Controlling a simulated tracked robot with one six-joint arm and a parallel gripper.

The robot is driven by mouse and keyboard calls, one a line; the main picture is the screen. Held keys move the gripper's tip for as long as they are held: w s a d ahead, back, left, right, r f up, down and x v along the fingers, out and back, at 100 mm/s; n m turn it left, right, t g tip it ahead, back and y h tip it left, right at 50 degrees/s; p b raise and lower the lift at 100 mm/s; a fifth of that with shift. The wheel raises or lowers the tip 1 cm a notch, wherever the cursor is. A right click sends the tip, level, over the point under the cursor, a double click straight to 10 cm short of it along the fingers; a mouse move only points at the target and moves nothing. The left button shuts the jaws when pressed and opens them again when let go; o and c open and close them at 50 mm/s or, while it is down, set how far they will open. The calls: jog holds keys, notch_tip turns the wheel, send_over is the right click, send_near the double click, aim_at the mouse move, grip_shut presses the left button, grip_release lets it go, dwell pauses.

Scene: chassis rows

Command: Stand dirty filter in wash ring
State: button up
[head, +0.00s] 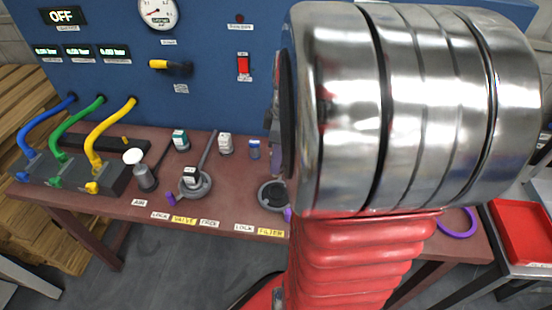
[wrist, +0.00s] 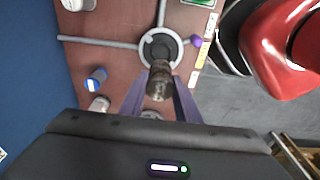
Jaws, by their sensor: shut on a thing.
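In the wrist view, my gripper (wrist: 158,92) has its purple fingers shut on the dirty filter (wrist: 159,78), a small brown, stained cylinder. The filter is just beside a round grey housing (wrist: 144,52) with a dark inside and a purple knob. I cannot tell the height between them. The housing shows partly in the head view (head: 263,201), behind the FILTER label. My own arm hides the gripper and filter there. A purple ring (head: 458,235) lies at the right end of the bench; it may be the wash ring, but no label is readable.
A grey valve with a lever (head: 204,187), small bottles such as a blue one (head: 254,150), and a hose block (head: 100,178) stand on the brown bench (head: 130,205). The blue panel (head: 220,100) rises behind. A red tray (head: 520,235) is at far right.

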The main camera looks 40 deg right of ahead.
jog(key=shift+w, duration=0.1)
jog(key=shift+w+a, duration=0.15)
jog(key=shift+w, duration=0.15)
jog(key=w+a+f+m, duration=0.1)
jog(key=w+a+m, duration=0.6)
jog(key=w+a, duration=1.6)
jog(key=shift+w+a+f+m+h, duration=0.15)
jog(key=shift+m+h, duration=0.15)
jog(key=shift+h, duration=0.1)
